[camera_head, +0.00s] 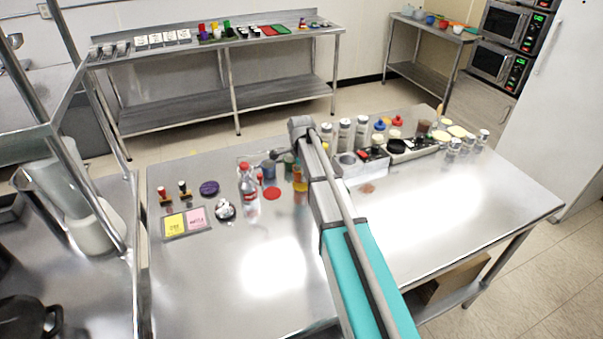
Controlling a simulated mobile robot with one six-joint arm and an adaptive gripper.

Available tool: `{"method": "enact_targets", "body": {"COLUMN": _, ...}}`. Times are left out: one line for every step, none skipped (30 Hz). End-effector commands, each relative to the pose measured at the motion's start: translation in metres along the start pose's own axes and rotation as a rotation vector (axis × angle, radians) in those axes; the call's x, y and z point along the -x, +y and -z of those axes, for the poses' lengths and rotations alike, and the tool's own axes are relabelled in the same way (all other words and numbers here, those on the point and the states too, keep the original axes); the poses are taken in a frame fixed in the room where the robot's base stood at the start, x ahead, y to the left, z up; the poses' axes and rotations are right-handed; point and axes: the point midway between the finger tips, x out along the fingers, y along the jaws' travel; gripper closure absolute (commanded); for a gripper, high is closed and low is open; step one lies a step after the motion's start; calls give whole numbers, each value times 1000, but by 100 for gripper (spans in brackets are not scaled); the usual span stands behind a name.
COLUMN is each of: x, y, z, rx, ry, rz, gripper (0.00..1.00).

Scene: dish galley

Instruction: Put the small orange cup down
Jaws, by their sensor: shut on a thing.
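My arm reaches in from the lower right over the steel table (265,270), and its wrist bends down at the far end. My gripper (287,161) is small here and partly hidden by the arm and by things around it. It is shut, and its fingertips are hard to make out. A small orange thing, which looks like the small orange cup (300,184), shows just below it at the left edge of my arm. Its lower part and any gap to the table cannot be told.
A clear bottle with a red cap (248,190) and a red disc (272,194) are close on the left. Yellow (174,224) and pink (197,217) cards lie further left. Shakers and a condiment tray (407,153) stand behind right. The table's front and right are clear.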

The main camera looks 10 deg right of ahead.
Motion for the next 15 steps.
{"method": "enact_targets", "body": {"x": 10, "y": 0, "z": 0, "rx": 0, "ry": 0, "rz": 0, "gripper": 81}}
{"method": "enact_targets", "body": {"x": 13, "y": 0, "z": 0, "rx": 0, "ry": 0, "rz": 0, "gripper": 81}}
{"method": "enact_targets", "body": {"x": 17, "y": 6, "z": -1, "rx": 0, "ry": 0, "rz": 0, "gripper": 81}}
{"method": "enact_targets", "body": {"x": 20, "y": 9, "z": -2, "rx": 0, "ry": 0, "rz": 0, "gripper": 81}}
{"method": "enact_targets", "body": {"x": 24, "y": 12, "z": -2, "rx": 0, "ry": 0, "rz": 0, "gripper": 81}}
{"method": "enact_targets", "body": {"x": 28, "y": 15, "z": -3, "rx": 0, "ry": 0, "rz": 0, "gripper": 81}}
{"method": "enact_targets", "body": {"x": 32, "y": 18, "z": -3, "rx": 0, "ry": 0, "rz": 0, "gripper": 81}}
{"method": "enact_targets", "body": {"x": 35, "y": 21, "z": -4, "rx": 0, "ry": 0, "rz": 0, "gripper": 81}}
{"method": "enact_targets", "body": {"x": 40, "y": 24, "z": -5, "rx": 0, "ry": 0, "rz": 0, "gripper": 81}}
{"method": "enact_targets", "body": {"x": 43, "y": 27, "z": -5, "rx": 0, "ry": 0, "rz": 0, "gripper": 81}}
{"method": "enact_targets", "body": {"x": 46, "y": 30, "z": -6, "rx": 0, "ry": 0, "rz": 0, "gripper": 81}}
{"method": "enact_targets", "body": {"x": 51, "y": 33, "z": -6, "rx": 0, "ry": 0, "rz": 0, "gripper": 81}}
{"method": "enact_targets", "body": {"x": 54, "y": 36, "z": -7, "rx": 0, "ry": 0, "rz": 0, "gripper": 81}}
{"method": "enact_targets", "body": {"x": 57, "y": 39, "z": -7, "rx": 0, "ry": 0, "rz": 0, "gripper": 81}}
{"method": "enact_targets", "body": {"x": 62, "y": 42, "z": -8, "rx": 0, "ry": 0, "rz": 0, "gripper": 81}}
